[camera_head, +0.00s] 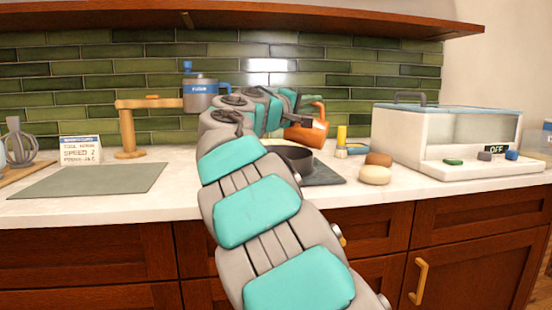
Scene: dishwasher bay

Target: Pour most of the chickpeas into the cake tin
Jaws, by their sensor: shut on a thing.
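A copper-orange jug (309,133) with a looped handle is held tilted above the counter, behind the end of my arm. My gripper (299,121) is shut on the jug; its fingertips are partly hidden by the jug and my arm. A dark round tin (300,155), which looks like the cake tin, stands below the jug on a dark mat (326,174). My arm covers the tin's left part. The inside of the jug and the chickpeas cannot be seen.
Two bun-like lumps (375,174) and a yellow bottle (341,140) stand right of the tin. A white oven (405,147) reading OFF is farther right. A wooden stand (128,130), blue-banded canister (200,94), card (80,150) and bare grey mat (90,181) are left.

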